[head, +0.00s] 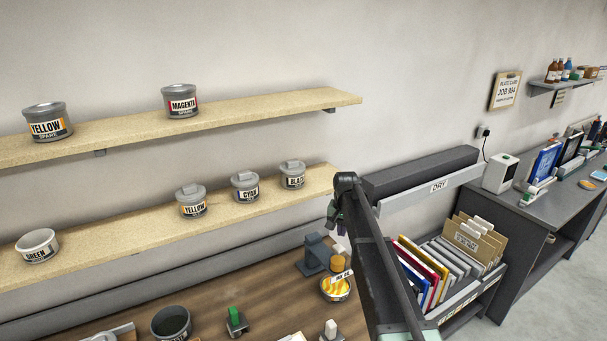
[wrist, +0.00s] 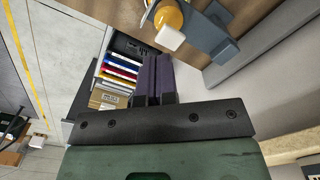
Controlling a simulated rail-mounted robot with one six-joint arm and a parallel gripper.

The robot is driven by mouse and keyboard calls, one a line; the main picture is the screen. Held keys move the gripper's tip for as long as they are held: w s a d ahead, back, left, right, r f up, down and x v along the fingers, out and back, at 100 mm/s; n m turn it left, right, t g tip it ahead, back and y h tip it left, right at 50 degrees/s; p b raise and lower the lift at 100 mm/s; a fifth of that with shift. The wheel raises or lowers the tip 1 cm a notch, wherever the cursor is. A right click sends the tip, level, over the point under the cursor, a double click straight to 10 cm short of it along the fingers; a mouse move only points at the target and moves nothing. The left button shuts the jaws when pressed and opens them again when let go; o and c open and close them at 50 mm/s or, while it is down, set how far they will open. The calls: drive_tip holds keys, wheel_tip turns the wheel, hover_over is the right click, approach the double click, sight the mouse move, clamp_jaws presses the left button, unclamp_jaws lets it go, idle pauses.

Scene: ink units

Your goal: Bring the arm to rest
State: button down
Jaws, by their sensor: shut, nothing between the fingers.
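My gripper (wrist: 153,60) shows in the wrist view with its two dark purple fingers together and nothing between them. It hangs in free space in front of the rack of coloured files and folders. In the head view my arm (head: 372,255) rises from the lower edge to a bent joint in front of the bench's right end.
Labelled ink tins stand on the upper shelf (head: 229,114) and lower shelf (head: 110,228). The wooden bench below holds a bowl of yellow ink (head: 336,289) and a grey-blue stand (head: 318,255), also near my fingers in the wrist view (wrist: 212,38). The file rack (head: 466,293) stands right of my arm.

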drive_tip(key=s+f+n+b, duration=0.1)
drive_tip(key=s+f+b, duration=0.5)
drive_tip(key=s, duration=0.5)
drive_tip(key=s+f+n+b, duration=0.2)
drive_tip(key=s+f+b, duration=0.5)
drive_tip(key=s, duration=0.5)
drive_tip(key=s+f+n+b, duration=0.1)
drive_tip(key=s+f+b, duration=0.5)
drive_tip(key=s, duration=0.6)
drive_tip(key=shift+s+f, duration=0.15)
drive_tip(key=shift+f, duration=0.2)
